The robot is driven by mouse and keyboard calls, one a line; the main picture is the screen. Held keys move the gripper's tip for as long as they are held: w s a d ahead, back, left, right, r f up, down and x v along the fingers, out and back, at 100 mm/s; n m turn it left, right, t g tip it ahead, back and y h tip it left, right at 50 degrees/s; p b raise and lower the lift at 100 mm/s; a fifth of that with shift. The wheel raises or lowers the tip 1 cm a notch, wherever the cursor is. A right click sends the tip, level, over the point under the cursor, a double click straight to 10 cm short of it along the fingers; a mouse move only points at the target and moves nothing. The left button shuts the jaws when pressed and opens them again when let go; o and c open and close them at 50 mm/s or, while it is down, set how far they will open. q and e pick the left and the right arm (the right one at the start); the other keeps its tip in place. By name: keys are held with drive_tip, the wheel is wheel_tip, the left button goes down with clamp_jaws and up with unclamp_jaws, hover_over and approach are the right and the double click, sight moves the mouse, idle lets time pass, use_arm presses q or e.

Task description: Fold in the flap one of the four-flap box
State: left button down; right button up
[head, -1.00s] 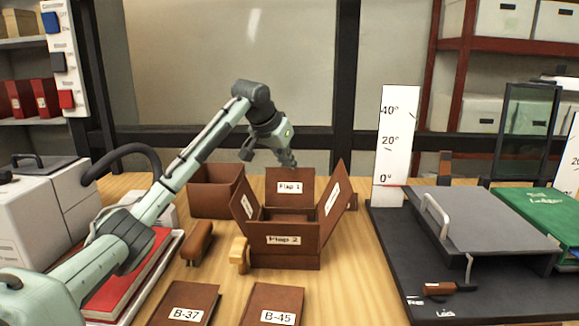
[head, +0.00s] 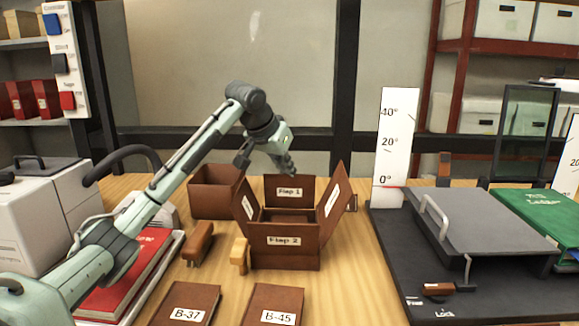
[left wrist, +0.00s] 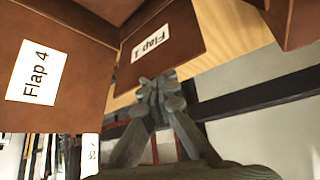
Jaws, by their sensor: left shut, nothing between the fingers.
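The brown four-flap box (head: 284,263) stands on the wooden table with its flaps raised. Flap 1 (head: 290,183) is upright at the back, its white label facing me. Flap 2 (head: 285,240) stands at the front; the left flap (head: 243,203) and right flap (head: 334,200) lean outward. My left gripper (head: 290,171) is shut and empty, its tips at the top edge of flap 1 in the head view. In the left wrist view, the fingertips (left wrist: 158,86) are by the edge of flap 1 (left wrist: 183,45), with flap 4 (left wrist: 50,75) left. I cannot tell whether they touch.
An open brown box (head: 215,192) stands behind left. Folders B-37 (head: 187,300) and B-45 (head: 273,300) lie in front. A grey-topped device (head: 485,232) stands right.

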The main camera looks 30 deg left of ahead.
use_arm(q)
drive_tip(key=shift+s+d+f, duration=0.25)
drive_tip(key=shift+s+f, duration=0.2)
drive_tip(key=shift+f, duration=0.1)
drive_tip(key=shift+s+d+f, duration=0.2)
drive_tip(key=shift+s+f, duration=0.2)
drive_tip(key=shift+f, duration=0.1)
drive_tip(key=shift+w+a+r, duration=0.1)
drive_tip(key=shift+w, duration=0.2)
wheel_tip(320, 180, up, 10)
drive_tip(key=w+a, duration=0.1)
drive_tip(key=w, duration=0.1)
drive_tip(key=shift+w+a+p, duration=0.3)
drive_tip(key=shift+a, duration=0.05)
